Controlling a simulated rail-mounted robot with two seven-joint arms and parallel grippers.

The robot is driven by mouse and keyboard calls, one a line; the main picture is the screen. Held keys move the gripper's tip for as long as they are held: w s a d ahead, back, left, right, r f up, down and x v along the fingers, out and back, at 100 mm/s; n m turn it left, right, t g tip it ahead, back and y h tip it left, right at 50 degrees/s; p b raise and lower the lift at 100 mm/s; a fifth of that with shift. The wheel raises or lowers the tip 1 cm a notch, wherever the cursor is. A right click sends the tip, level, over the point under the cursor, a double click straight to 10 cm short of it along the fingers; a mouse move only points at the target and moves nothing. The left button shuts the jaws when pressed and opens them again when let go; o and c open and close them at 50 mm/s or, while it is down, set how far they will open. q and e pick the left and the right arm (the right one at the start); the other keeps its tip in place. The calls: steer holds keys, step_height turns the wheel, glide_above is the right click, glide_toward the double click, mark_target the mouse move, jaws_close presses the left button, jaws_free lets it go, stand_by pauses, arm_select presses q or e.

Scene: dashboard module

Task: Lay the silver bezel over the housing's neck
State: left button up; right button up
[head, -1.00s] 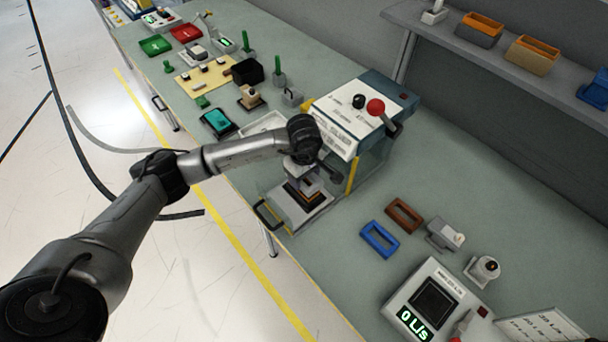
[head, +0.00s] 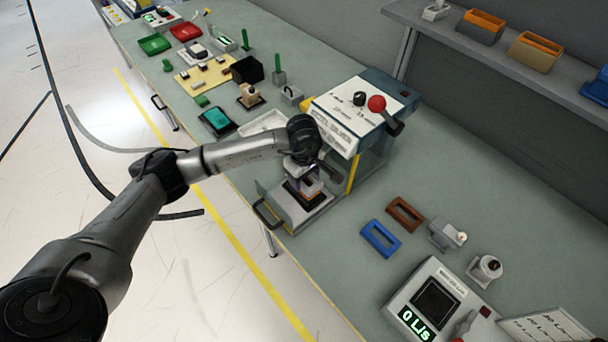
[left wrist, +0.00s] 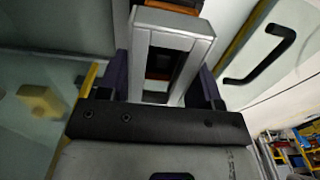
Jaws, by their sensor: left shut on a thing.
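My left gripper (head: 298,174) is shut on the silver bezel, an open rectangular frame. In the left wrist view the bezel (left wrist: 170,50) sits between the dark fingers of the gripper (left wrist: 165,85). The housing (head: 311,190), dark with an orange part, stands on the light plate of the press-like station, below the gripper. Through the bezel's opening I see orange and dark parts of the housing (left wrist: 160,62). I cannot tell whether the bezel touches the housing. My right gripper is not in view.
The station (head: 365,112) with a red knob rises just right of the gripper. A black handle (head: 267,213) is at the plate's front. Blue (head: 380,239) and brown (head: 405,215) frames lie to the right. A pale tray (head: 262,124) is behind. Bench surface between station and frames is clear.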

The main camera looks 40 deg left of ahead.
arm_select(q)
steer(key=shift+f+b, duration=0.55)
steer(key=shift+f, duration=0.2)
steer(key=o, duration=1)
step_height(320, 180, up, 14)
steer(key=shift+p, duration=0.3)
